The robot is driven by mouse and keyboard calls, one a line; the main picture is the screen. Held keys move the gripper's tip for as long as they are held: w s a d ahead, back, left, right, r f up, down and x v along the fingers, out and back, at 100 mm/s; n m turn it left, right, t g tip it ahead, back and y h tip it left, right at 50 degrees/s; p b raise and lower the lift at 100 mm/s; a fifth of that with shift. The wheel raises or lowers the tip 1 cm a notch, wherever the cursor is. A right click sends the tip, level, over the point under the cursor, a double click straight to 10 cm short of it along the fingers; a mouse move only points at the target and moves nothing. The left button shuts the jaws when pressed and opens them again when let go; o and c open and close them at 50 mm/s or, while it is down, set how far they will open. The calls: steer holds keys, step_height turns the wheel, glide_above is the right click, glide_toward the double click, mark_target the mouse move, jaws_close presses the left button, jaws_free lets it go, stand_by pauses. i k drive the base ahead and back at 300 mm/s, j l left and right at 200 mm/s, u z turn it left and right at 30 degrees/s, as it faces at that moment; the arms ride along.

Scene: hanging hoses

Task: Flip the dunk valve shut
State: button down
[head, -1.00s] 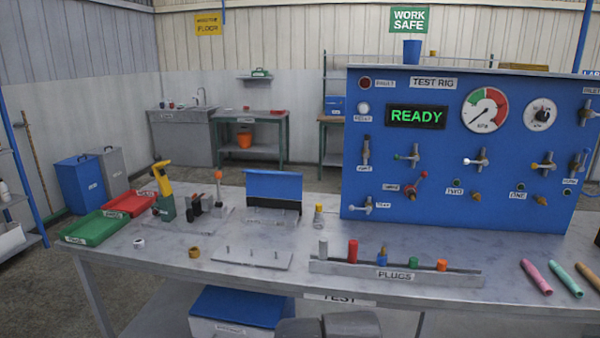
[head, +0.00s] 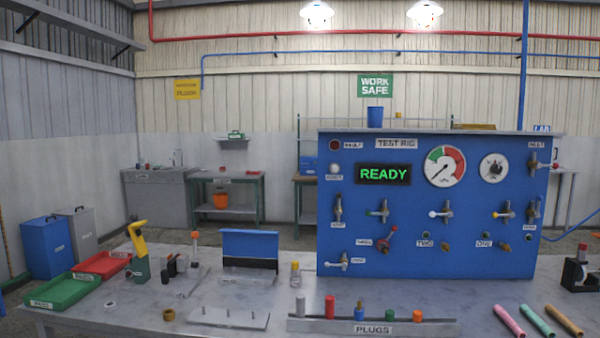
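A blue test rig panel (head: 430,262) stands on the bench and carries several small valves. A lower left valve (head: 343,260) has a pale lever lying roughly sideways, with a small label beside it. Another valve (head: 338,208) at the left has an upright handle and a label below. The labels are too small to tell for sure which one is the dunk valve. A red-handled valve (head: 386,238) sits to the right of the lower left one, its lever tilted. My gripper is not in view, and nothing touches the panel.
The grey bench (head: 250,308) holds a plug rack (head: 400,328) in front of the panel, a blue-backed stand (head: 249,245), a yellow-and-green tool (head: 139,250), green (head: 60,291) and red (head: 102,264) trays, and coloured hose pieces (head: 536,320). The display reads READY.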

mark_target(539, 198)
steer(key=z, duration=1.6)
